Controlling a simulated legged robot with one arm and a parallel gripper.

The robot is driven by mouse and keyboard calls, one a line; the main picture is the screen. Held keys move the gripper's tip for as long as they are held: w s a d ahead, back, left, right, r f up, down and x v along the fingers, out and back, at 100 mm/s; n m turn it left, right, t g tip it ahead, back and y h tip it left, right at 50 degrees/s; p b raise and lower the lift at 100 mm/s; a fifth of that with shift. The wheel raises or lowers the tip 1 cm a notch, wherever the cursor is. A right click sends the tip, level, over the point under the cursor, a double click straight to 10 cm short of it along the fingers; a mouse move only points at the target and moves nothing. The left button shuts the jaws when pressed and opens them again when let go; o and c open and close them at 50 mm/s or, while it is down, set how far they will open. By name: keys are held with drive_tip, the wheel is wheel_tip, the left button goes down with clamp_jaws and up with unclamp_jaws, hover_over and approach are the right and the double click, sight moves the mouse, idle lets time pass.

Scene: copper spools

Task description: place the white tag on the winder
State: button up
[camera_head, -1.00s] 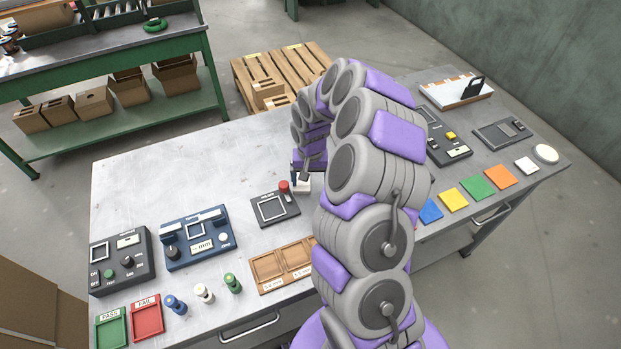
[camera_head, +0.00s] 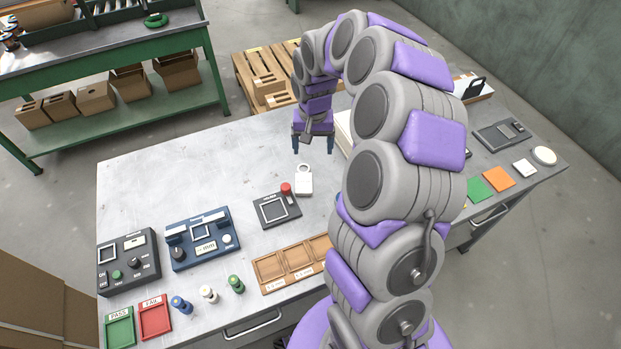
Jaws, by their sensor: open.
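A white tag-shaped piece with a ring at its top (camera_head: 304,183) lies flat on the bench, just right of a small dark device with a red knob (camera_head: 274,210). They look apart or barely touching. My gripper (camera_head: 313,147) is open and empty, pointing down above the bench behind the white piece. Another small white square (camera_head: 524,168) lies at the right end of the bench. The labels are too small to tell which device is the winder; a dark panel with knobs (camera_head: 126,262) stands at the left.
Green and red trays (camera_head: 154,316) sit front left. My arm hides much of the right side. The bench's back left is clear.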

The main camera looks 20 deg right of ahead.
drive_tip(key=shift+w+d+r, duration=0.1)
drive_tip(key=shift+w+r, duration=0.05)
drive_tip(key=shift+r, duration=0.1)
drive_tip(key=shift+c, duration=0.7)
drive_tip(key=shift+w+p, duration=0.3)
drive_tip(key=shift+p, duration=0.05)
drive_tip(key=shift+c, duration=0.2)
drive_tip(key=b, duration=0.1)
hover_over(304, 184)
drive_tip(key=f, duration=1.3)
drive_tip(key=shift+w, duration=0.4)
drive_tip(key=f, duration=0.2)
drive_tip(key=s+f+b, duration=0.1)
drive_tip(key=f, duration=0.1)
drive_tip(key=shift+f, duration=0.25)
drive_tip(key=shift+w+f, duration=0.1)
drive_tip(key=shift+f, duration=0.2)
drive_tip(key=shift+r, duration=0.1)
drive_tip(key=shift+c, duration=0.4)
